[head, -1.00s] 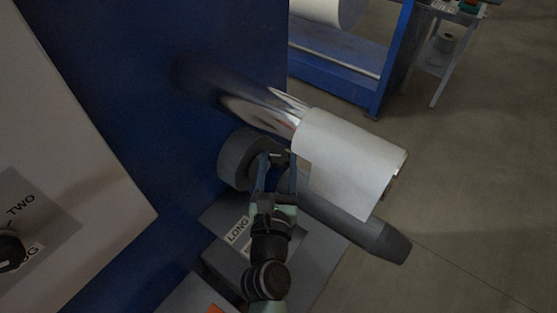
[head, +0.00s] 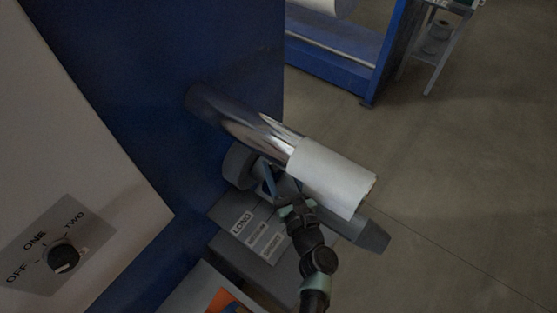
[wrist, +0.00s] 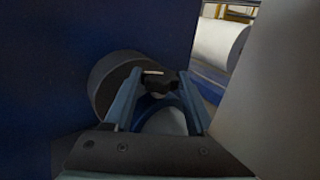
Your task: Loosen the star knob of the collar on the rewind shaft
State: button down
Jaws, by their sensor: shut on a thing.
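The grey round collar (head: 238,166) sits on the rewind shaft (head: 372,237), close to the blue machine wall. It also shows in the wrist view (wrist: 112,78). My gripper (head: 274,174) reaches the collar's near side from the lower right. In the wrist view, its two fingers (wrist: 157,88) close on a small dark star knob (wrist: 158,80) in front of the collar. A pale rounded surface shows between the fingers, and I cannot tell what it is. In the head view the knob is hidden by the fingers.
A white roll (head: 333,178) on a shiny shaft hangs just above and right of my gripper. A grey box with LONG and SHORT labels (head: 258,237) lies below. A rotary switch (head: 62,257) is at the left. Open floor (head: 470,190) lies to the right.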

jog(key=shift+n+g+y, duration=0.3)
jog(key=shift+n+y, duration=0.2)
jog(key=shift+y, duration=0.3)
jog(key=shift+c, duration=1.1)
grip_release()
jog(key=shift+d, duration=0.1)
jog(key=b+v, duration=0.2)
jog(key=v, duration=1.1)
jog(key=shift+w+d, duration=0.1)
jog(key=shift+w, duration=0.05)
